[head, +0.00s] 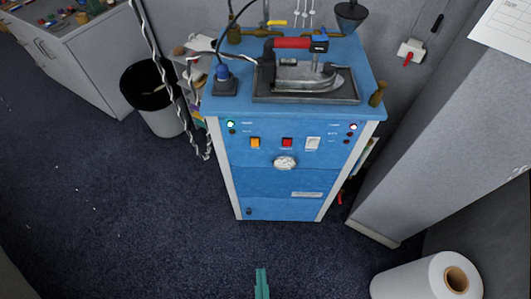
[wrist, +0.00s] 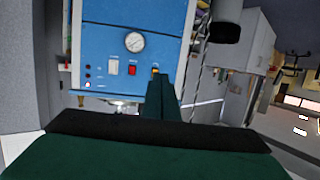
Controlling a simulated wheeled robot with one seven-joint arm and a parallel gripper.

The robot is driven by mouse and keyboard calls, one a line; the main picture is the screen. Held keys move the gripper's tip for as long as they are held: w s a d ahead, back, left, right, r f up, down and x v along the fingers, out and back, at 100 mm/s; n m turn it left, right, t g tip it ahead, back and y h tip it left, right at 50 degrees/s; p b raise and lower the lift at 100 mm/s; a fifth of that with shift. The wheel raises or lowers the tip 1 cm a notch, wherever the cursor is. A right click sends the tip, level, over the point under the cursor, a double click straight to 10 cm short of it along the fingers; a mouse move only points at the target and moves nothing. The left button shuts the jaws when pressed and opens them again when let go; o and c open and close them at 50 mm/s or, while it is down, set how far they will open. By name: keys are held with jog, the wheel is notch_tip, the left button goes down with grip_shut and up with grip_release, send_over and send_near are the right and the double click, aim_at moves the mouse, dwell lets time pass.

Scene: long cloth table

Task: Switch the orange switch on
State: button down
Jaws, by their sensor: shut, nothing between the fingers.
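The orange switch (head: 255,143) is on the front of the blue cabinet (head: 270,185), left of a red switch (head: 287,143) and a white switch (head: 313,143). I cannot tell its on or off position. My gripper (head: 262,278) is teal and shut, empty, at the bottom of the head view, well apart from the switch in the picture. In the wrist view, where the cabinet appears upside down, the shut fingers (wrist: 161,88) point towards the panel. The orange switch (wrist: 155,70) shows just beyond their tips and is partly hidden by them.
A round gauge (head: 285,162) sits below the switches. An iron (head: 310,75) rests in a tray on the cabinet top. A white roll (head: 420,277) lies at lower right. The floor before the cabinet is clear.

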aim_at(255, 146)
jog(key=w+r+n+h, duration=0.1)
jog(key=w+n, duration=0.7)
jog(key=w, duration=0.3)
jog(key=w+a+r+n+t, duration=0.1)
jog(key=w+r+n, duration=0.1)
jog(key=w+n, duration=0.6)
jog(key=w, duration=0.4)
jog(key=shift+w+r+n+h, duration=0.2)
jog(key=shift+r+n+h, duration=0.05)
jog(key=shift+n+h, duration=0.15)
jog(key=shift+a, duration=0.1)
jog(key=w, duration=0.4)
jog(key=w+d+f, duration=0.1)
jog(key=w, duration=0.8)
jog(key=shift+w+d+f, duration=0.25)
jog(key=shift+w+f, duration=0.15)
jog(key=shift+w, duration=0.2)
jog(key=shift+s, duration=0.1)
jog(key=s+a+r, duration=0.1)
jog(key=s, duration=0.9)
jog(key=shift+s, duration=0.3)
